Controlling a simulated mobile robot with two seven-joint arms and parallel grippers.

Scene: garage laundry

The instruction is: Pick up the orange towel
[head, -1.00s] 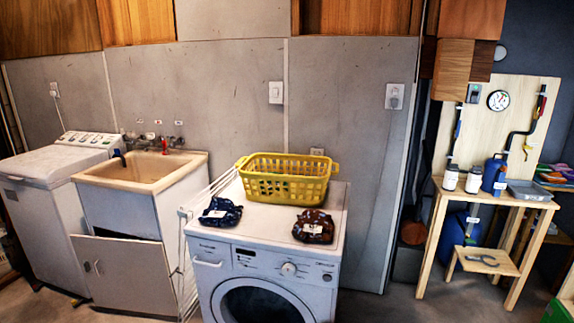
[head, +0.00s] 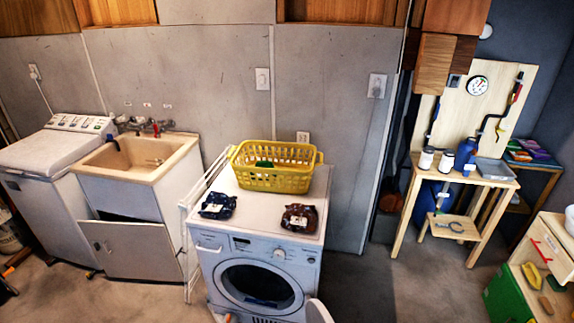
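No plainly orange towel can be made out. A dark reddish-brown bundle (head: 299,218) with a white label lies on the right of the white washing machine's top (head: 262,204). A dark blue bundle (head: 217,205) with a pale label lies on the left of that top. Behind them stands a yellow laundry basket (head: 272,180) with something green (head: 264,164) inside; the rest of its contents is hidden.
A utility sink (head: 135,160) and a white top-loading machine (head: 50,155) stand left. A folded white rack (head: 192,215) leans beside the washer. A wooden workbench (head: 470,172) with bottles stands right, and a wooden unit (head: 545,262) at the far right edge. Floor between is clear.

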